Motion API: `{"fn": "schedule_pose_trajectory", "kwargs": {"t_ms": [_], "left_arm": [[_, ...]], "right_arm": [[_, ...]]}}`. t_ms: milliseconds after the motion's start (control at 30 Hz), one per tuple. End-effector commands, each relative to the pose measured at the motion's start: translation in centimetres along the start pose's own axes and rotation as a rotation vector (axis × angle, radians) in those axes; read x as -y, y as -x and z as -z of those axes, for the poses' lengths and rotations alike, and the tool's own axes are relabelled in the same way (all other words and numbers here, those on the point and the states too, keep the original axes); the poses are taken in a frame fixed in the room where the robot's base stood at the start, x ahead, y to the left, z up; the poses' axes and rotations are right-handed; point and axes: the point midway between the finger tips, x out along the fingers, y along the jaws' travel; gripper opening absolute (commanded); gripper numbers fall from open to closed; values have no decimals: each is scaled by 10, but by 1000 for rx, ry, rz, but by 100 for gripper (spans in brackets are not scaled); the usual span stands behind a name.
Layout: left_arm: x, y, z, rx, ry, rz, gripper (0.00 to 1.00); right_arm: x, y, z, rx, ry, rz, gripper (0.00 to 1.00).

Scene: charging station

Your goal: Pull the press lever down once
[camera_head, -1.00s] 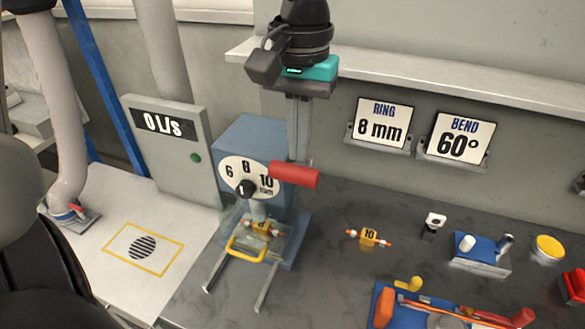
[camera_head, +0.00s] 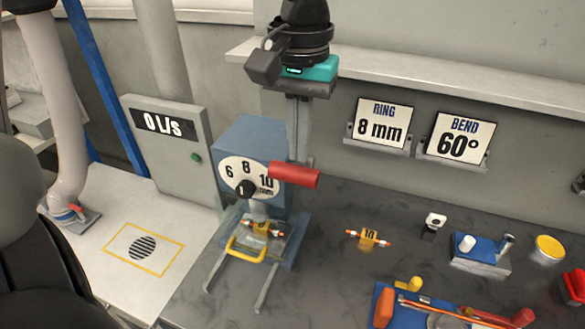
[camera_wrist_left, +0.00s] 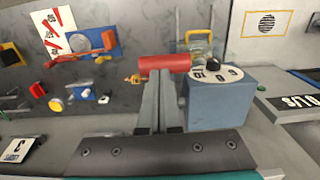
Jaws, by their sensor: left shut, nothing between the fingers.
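The press (camera_head: 250,135) is a blue box with a white dial marked 6, 8 and 10. Its lever has a red cylindrical handle (camera_head: 293,175) that sticks out at the right; the handle also shows in the left wrist view (camera_wrist_left: 163,63). My left gripper (camera_head: 302,160) points down from above with its fingers shut and empty. Its fingertips (camera_wrist_left: 161,75) are right at the red handle; I cannot tell whether they touch it. A small yellow piece with orange ends (camera_head: 262,229) sits in the press behind a clear guard with a yellow handle (camera_head: 245,252). My right gripper is not in view.
A similar yellow piece marked 10 (camera_head: 368,238) lies on the dark bench to the right. Further right are a blue fixture (camera_head: 482,252), a yellow button (camera_head: 549,248) and a blue bending tool (camera_head: 385,300). A shelf (camera_head: 430,75) runs behind my gripper.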

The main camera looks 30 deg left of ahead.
Motion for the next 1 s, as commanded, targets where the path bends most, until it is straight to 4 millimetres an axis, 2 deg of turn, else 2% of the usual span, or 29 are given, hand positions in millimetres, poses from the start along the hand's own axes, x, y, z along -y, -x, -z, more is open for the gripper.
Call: {"fn": "schedule_pose_trajectory", "kwargs": {"t_ms": [367,1000], "left_arm": [[0,-1,0,0,0,0,0],[0,-25,0,-1,0,0,0]], "right_arm": [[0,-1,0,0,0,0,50],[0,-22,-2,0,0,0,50]]}}
